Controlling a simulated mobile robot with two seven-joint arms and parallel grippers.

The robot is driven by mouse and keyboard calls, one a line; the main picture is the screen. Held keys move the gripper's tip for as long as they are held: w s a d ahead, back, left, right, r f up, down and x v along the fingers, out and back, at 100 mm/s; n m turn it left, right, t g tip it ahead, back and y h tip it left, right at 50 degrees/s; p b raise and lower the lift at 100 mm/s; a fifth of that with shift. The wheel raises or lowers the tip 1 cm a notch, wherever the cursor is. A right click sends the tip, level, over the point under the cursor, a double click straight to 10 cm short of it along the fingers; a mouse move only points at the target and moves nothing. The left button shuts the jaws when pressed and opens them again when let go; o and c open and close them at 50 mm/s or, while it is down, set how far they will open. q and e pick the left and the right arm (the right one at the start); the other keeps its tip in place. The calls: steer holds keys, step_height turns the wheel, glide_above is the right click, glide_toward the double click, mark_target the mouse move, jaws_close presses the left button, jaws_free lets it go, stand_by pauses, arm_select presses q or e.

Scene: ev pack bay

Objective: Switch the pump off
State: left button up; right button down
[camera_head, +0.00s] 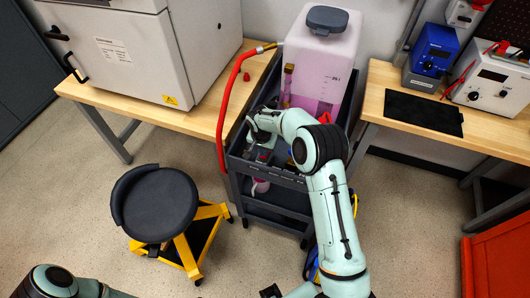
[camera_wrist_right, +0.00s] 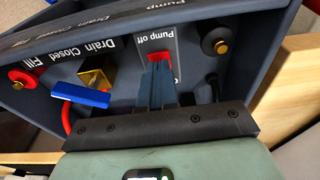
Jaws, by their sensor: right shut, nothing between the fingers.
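The pump switch (camera_wrist_right: 160,57) shows as a red part on the dark panel, beside the label "Pump off", in the right wrist view. My right gripper (camera_wrist_right: 159,75) is shut and empty, with its fingertips right at the switch. They hide its lower part, so I cannot tell whether they touch it or which way it is set. In the head view my right gripper (camera_head: 262,138) reaches into the dark cart (camera_head: 290,181), in front of the tank (camera_head: 318,60) of pink liquid. My left gripper is not in view; only part of the left arm shows at the bottom left.
A blue-handled valve (camera_wrist_right: 80,95) labelled "Drain Closed Fill" sits left of the switch. A red fitting (camera_wrist_right: 22,78) and a black fitting (camera_wrist_right: 216,41) flank them. A red hose (camera_head: 226,105) hangs at the cart's left. A stool (camera_head: 157,203) stands on the floor to the left.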

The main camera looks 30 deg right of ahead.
arm_select(q)
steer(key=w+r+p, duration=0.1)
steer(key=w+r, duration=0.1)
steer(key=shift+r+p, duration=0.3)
steer(key=shift+p, duration=0.1)
arm_select(e)
step_height(320, 180, up, 6)
steer(key=shift+r, duration=0.15)
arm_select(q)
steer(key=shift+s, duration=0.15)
